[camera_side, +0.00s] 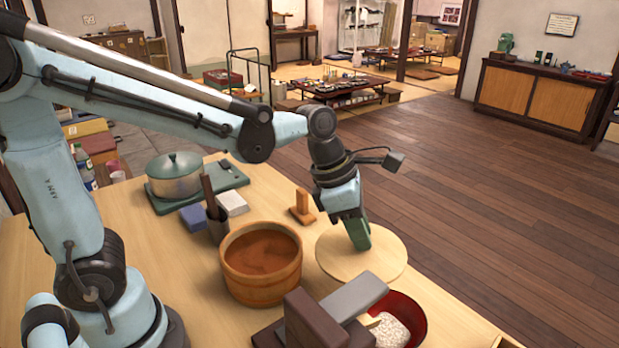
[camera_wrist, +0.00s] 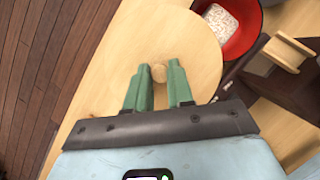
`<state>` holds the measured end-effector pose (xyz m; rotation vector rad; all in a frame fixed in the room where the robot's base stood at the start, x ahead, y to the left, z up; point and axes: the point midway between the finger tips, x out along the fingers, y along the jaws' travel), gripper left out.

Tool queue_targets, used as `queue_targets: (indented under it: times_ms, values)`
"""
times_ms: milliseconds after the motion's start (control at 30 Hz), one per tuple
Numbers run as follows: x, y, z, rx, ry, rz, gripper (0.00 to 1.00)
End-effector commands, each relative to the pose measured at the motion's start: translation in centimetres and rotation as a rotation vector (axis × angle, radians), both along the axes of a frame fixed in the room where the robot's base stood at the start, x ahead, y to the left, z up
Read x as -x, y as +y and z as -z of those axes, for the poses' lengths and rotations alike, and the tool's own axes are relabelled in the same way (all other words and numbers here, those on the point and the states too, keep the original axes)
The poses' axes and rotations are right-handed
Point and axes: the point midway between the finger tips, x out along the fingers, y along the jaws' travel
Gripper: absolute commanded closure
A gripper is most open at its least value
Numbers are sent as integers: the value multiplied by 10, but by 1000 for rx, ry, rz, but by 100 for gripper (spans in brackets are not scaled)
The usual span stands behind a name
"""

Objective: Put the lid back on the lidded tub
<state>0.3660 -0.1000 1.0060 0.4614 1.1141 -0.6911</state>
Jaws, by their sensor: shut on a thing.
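The lid is a round, pale wooden disc (camera_side: 385,262) right of the tub in the side view; it also fills the upper middle of the wrist view (camera_wrist: 195,45). My gripper (camera_side: 359,240) points down at the lid's centre. In the wrist view its green fingers (camera_wrist: 159,75) are shut on the lid's small round knob (camera_wrist: 159,72). I cannot tell whether the lid rests on the table or hangs just above it. The tub (camera_side: 260,287) is a round wooden vessel, upright and open, with a brown inside. I do not make out the tub in the wrist view.
A red bowl (camera_side: 417,305) of rice stands close in front of the lid, beside a grey block (camera_side: 353,297) and dark wooden pieces (camera_side: 312,322). A small wooden stand (camera_side: 302,209) is behind the tub. A pot (camera_side: 174,178) stands farther back. The table's right edge is close to the lid.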

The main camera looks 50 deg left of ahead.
Motion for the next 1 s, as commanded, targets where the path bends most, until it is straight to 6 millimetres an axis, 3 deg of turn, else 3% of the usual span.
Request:
queue_targets:
  times_ms: [133, 233, 467, 700, 1000]
  values:
    - [7, -8, -8, -1, -1, 1, 100]
    - [12, 0, -14, -3, 1, -5, 100]
    - [40, 60, -33, -12, 12, -16, 100]
    - [86, 112, -50, -8, 12, -14, 100]
    - [118, 134, -58, -1, 1, -3, 100]
